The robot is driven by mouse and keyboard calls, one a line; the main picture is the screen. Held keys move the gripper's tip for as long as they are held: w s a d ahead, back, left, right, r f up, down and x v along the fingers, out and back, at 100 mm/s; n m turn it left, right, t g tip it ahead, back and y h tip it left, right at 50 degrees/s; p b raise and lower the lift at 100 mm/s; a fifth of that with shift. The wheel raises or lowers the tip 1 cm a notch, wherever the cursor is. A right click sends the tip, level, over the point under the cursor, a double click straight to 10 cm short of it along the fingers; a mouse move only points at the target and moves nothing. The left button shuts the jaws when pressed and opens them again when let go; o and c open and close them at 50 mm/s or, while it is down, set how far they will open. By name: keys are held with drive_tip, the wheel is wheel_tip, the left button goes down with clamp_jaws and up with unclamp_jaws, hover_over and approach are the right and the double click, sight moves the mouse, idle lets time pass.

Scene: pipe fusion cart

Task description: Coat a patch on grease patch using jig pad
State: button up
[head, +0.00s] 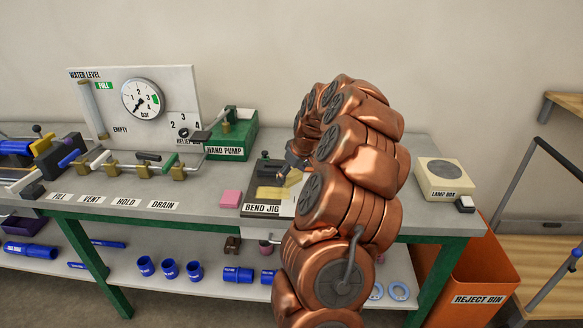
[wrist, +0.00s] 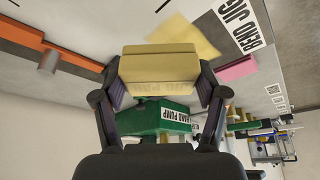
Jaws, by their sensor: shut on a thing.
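My gripper (wrist: 160,92) is shut on a pale yellow block, the jig pad (wrist: 158,68), with a finger on each side of it in the wrist view. Faint lettering on the pad is too dim to read surely. The grease patch (wrist: 187,36), a flat yellow area, shows just beyond the pad, which covers part of it. In the head view the patch (head: 270,194) lies on the board marked BEND JIG (head: 261,209). My copper arm hides most of my gripper and the pad there. I cannot tell whether the pad touches the patch.
A pink block (head: 231,197) lies left of the bend jig. The green hand pump (head: 233,138) stands behind it, and a valve row with a gauge (head: 142,98) is at left. The lamp box (head: 445,175) is at right, above an orange reject bin (head: 470,275).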

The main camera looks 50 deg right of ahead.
drive_tip(key=shift+r, duration=1.55)
